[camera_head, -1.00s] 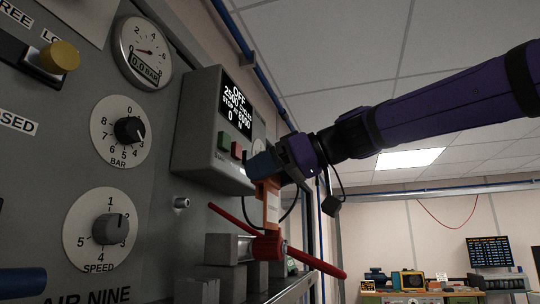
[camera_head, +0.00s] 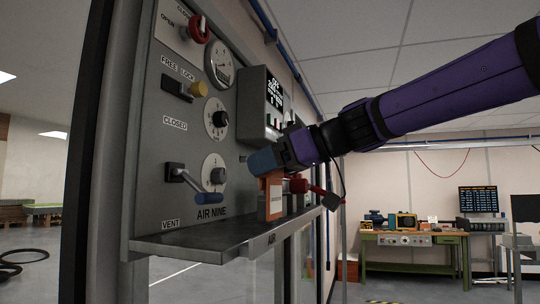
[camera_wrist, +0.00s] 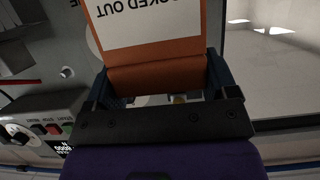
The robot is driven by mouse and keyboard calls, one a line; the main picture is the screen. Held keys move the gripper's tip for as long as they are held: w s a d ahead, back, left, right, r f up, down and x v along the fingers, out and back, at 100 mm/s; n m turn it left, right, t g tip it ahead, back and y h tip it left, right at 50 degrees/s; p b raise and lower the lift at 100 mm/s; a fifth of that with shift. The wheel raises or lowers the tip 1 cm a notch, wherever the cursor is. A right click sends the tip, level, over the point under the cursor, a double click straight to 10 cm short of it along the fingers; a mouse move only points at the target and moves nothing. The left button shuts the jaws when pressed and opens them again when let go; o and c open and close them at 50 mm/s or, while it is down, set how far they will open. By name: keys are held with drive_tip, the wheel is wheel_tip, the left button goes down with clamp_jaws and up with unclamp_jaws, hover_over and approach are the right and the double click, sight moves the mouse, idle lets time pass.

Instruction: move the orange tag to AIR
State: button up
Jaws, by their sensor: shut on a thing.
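The orange tag (camera_head: 275,196) hangs from my gripper (camera_head: 268,165) in the head view, in front of the grey panel and above the shelf. In the wrist view the orange tag (camera_wrist: 150,45) has a white face with upside-down text ending in "OKED OUT". My gripper (camera_wrist: 160,85) is shut on the tag's upper end between its blue fingers. Whether the tag touches the shelf or the vise cannot be told.
The grey shelf (camera_head: 185,246) sticks out from the panel, with bare room at its left. A blue-handled vent lever (camera_head: 207,197), round dials (camera_head: 215,118) and a red valve handle (camera_head: 199,29) are on the panel.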

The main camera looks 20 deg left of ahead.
sight(276, 214)
drive_tip(key=shift+s, duration=0.1)
drive_tip(key=shift+f, duration=0.15)
drive_tip(key=shift+f, duration=2.8)
drive_tip(key=shift+f, duration=1.6)
idle(0.3)
drive_tip(key=o, duration=0.7)
drive_tip(key=shift+d, duration=0.1)
